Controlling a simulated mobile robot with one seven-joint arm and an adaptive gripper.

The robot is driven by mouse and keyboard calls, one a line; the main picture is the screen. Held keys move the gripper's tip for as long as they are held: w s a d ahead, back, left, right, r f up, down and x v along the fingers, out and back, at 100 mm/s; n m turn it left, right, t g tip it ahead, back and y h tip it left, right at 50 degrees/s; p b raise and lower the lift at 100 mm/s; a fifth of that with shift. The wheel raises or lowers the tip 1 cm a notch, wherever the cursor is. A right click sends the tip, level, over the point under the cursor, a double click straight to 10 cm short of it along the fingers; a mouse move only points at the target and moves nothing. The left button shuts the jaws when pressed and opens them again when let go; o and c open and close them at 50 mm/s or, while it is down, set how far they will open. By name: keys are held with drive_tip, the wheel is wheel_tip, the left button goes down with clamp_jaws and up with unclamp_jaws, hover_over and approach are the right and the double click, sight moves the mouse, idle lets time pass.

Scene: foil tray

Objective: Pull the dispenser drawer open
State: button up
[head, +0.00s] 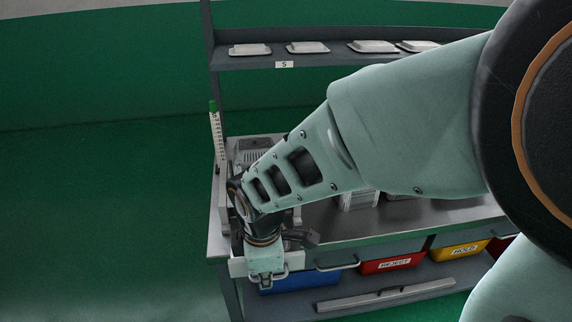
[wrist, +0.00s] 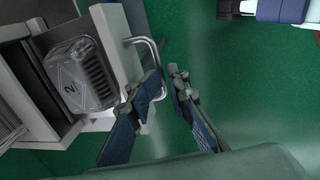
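The dispenser drawer has a pale front panel (wrist: 118,48) and a silver bar handle (wrist: 152,50) in the wrist view. The drawer stands out from the dispenser, and a foil tray marked 2 (wrist: 80,75) shows inside it. My gripper (wrist: 168,80) is open, its two fingers apart. The left finger overlaps the lower end of the handle; I cannot tell if it touches. The right finger is clear of the handle, over green floor. In the head view my gripper (head: 267,281) is at the bench's front left corner, hiding much of the drawer front (head: 238,267).
Blue, red (head: 392,264) and yellow (head: 459,250) bins sit under the bench (head: 345,222). A shelf (head: 300,61) above holds several foil trays. Green floor (head: 100,200) is clear to the left. My arm hides much of the bench top.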

wheel_tip(320, 180, up, 8)
drive_tip(key=s, duration=0.1)
drive_tip(key=shift+s+d, duration=0.15)
drive_tip(key=shift+s, duration=0.05)
idle(0.3)
